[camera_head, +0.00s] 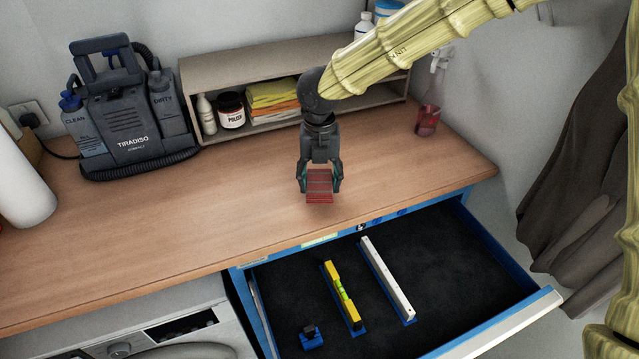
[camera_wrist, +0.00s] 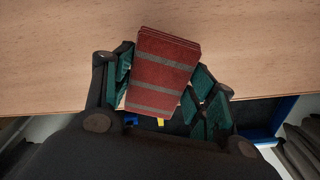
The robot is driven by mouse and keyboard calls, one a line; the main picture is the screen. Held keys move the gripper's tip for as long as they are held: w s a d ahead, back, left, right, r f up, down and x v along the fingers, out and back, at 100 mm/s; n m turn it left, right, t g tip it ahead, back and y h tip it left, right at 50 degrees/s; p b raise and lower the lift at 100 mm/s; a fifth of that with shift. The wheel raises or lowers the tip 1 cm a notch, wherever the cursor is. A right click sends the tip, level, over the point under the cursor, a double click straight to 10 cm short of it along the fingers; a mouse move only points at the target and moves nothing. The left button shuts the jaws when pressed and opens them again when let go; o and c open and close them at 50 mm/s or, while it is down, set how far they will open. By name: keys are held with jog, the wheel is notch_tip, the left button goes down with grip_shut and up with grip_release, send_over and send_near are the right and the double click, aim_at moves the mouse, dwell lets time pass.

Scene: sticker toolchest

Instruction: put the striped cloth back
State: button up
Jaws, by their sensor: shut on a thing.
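The striped cloth (camera_head: 320,187) is a small folded red cloth with grey stripes. My gripper (camera_head: 320,178) is shut on it and holds it near the front edge of the wooden worktop, above the open drawer's back edge. In the wrist view the cloth (camera_wrist: 163,72) sits between the green finger pads of my gripper (camera_wrist: 165,92), slightly tilted. I cannot tell whether the cloth touches the worktop. A shelf unit (camera_head: 222,70) at the back of the worktop holds folded yellow and orange cloths (camera_head: 272,98).
A grey cleaning machine (camera_head: 128,120) stands at left. A red spray bottle (camera_head: 430,112) stands at right. The worktop's middle is clear.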

aim_at(319, 188)
jog(key=shift+w, duration=0.35)
notch_tip(319, 188, down, 4)
jog(key=shift+a+r+p, duration=0.1)
jog(key=shift+r+p, duration=0.1)
jog(key=shift+p, duration=0.9)
jog(key=shift+f, duration=0.15)
jog(key=o, duration=1.1)
jog(key=shift+c, duration=0.2)
notch_tip(319, 188, up, 12)
jog(key=b, duration=0.3)
jog(key=shift+r+b, duration=0.2)
jog(key=shift+b, duration=0.1)
